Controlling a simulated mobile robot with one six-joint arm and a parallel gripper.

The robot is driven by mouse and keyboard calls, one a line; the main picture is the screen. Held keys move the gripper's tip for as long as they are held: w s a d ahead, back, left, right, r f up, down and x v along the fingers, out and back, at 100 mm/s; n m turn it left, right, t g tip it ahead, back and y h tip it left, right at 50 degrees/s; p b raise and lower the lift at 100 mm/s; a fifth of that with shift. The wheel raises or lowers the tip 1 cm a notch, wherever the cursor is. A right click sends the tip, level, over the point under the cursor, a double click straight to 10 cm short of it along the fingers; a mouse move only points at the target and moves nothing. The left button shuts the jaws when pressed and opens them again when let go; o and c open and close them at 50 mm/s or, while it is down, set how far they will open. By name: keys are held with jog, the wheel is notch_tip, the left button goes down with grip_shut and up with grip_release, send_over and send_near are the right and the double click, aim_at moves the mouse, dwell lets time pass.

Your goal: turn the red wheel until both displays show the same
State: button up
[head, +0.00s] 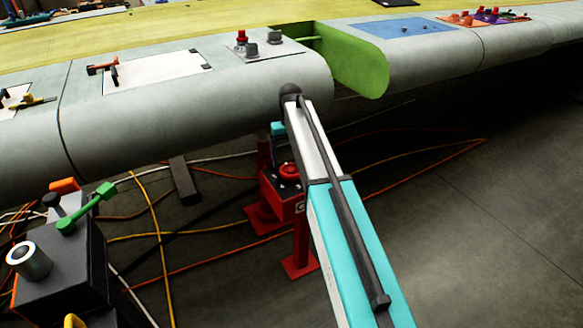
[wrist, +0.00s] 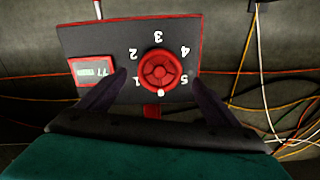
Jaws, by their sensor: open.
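The red wheel (wrist: 160,71) is round and spoked, on a dark panel (wrist: 115,35) with a red edge. The numbers 1 to 5 run around it. A white mark sits at its bottom rim, between 1 and 5. One small red-framed display (wrist: 93,71) is left of the wheel; its upside-down digits are hard to read. I make out no second display. My gripper (wrist: 159,77) is open, with one dark finger on each side of the wheel; I cannot tell whether they touch it. In the head view, the wheel (head: 289,171) tops a red stand (head: 300,240), partly behind my arm.
A grey wing (head: 190,125) runs above and behind the stand. A dark box (head: 60,275) with a green-handled lever (head: 88,207) stands at the left. Orange, yellow and white cables cross the floor around the stand. The floor at right (head: 480,240) is mostly clear.

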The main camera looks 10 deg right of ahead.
aim_at(291, 169)
jog(key=shift+f, duration=2.55)
jog(key=c, duration=1.1)
